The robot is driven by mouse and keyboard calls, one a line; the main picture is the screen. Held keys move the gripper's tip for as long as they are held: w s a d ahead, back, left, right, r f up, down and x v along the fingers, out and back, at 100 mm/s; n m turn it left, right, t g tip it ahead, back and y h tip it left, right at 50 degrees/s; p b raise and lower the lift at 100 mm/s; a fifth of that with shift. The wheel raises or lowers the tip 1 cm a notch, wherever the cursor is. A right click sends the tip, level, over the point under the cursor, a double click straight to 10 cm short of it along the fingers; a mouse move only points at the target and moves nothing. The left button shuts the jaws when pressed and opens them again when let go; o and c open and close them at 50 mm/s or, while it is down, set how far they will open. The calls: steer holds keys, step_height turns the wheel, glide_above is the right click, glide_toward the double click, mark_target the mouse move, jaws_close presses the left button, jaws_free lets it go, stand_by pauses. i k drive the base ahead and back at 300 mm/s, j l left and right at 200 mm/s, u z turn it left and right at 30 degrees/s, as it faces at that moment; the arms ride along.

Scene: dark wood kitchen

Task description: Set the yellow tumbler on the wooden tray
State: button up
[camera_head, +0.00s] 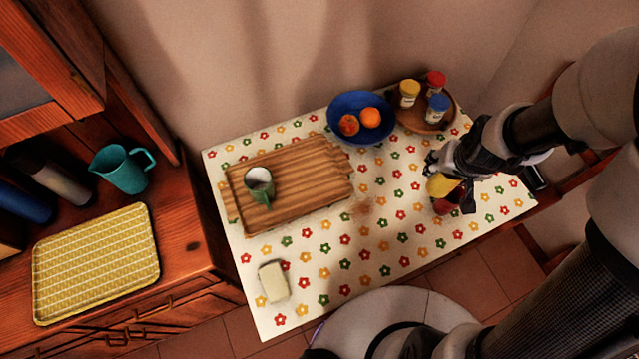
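The yellow tumbler (441,187) is at the right part of the flowered table, just below my gripper (450,178). A dark finger shows on either side of it, but whether they press on it is too small to tell. A red item (446,205) shows right under the tumbler; I cannot tell if they touch. The wooden tray (310,165) lies on the left half of the table, well left of my gripper. A green and white mug (262,197) stands on the tray's left part.
A blue bowl (345,107) with orange fruit stands at the table's back. Beside it, a round wooden board (410,118) holds three jars. A pale butter-like block (274,282) lies front left. On the left counter are a yellow patterned tray (95,262) and teal pitcher (118,170).

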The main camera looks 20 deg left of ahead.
mark_target(313, 174)
steer(key=l+u, duration=0.15)
steer(key=u, duration=0.35)
steer(key=i+l+u, duration=0.1)
steer(key=u, duration=0.4)
steer(key=l+u, duration=0.25)
steer(key=u, duration=0.25)
steer(key=l+u, duration=0.15)
steer(key=u, duration=0.35)
steer(key=k+l+u, duration=0.15)
steer(key=l, duration=0.25)
steer(key=l+u, duration=0.1)
steer(key=l, duration=0.25)
steer(key=k+l+u, duration=0.15)
steer(key=l, duration=0.2)
steer(key=k+l+u, duration=0.15)
steer(key=l, duration=0.2)
